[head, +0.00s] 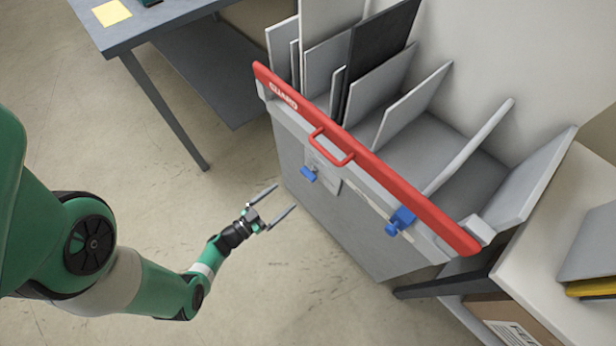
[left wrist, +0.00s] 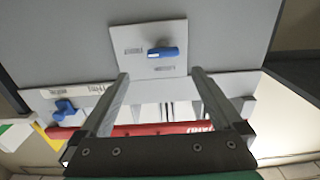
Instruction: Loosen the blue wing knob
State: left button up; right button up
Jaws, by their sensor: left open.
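A small blue wing-shaped knob (head: 308,174) sits on a light plate on the front of a grey panel, below the red guard bar. In the left wrist view the knob (left wrist: 163,52) lies sideways on its labelled plate (left wrist: 140,35), just beyond the fingertips and between their lines. A second, bulkier blue fitting (head: 400,220) sits further right on the panel; it also shows in the left wrist view (left wrist: 65,110). My left gripper (head: 285,197) is open and empty, left of the panel and apart from the knob. My right gripper is out of view.
The red guard bar (head: 370,160) with a red handle (head: 331,147) runs along the panel's top edge. Upright sheets (head: 381,90) stand in the rack behind it. A grey table (head: 150,25) stands at upper left. Bare floor (head: 130,170) lies left of the panel.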

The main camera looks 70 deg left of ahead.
aim_at(308, 174)
pick_arm(q)
jog(key=b+x, duration=0.3)
jog(key=x, duration=0.8)
jog(key=shift+a+b, duration=0.3)
jog(key=shift+b, duration=0.05)
jog(key=c, duration=1.2)
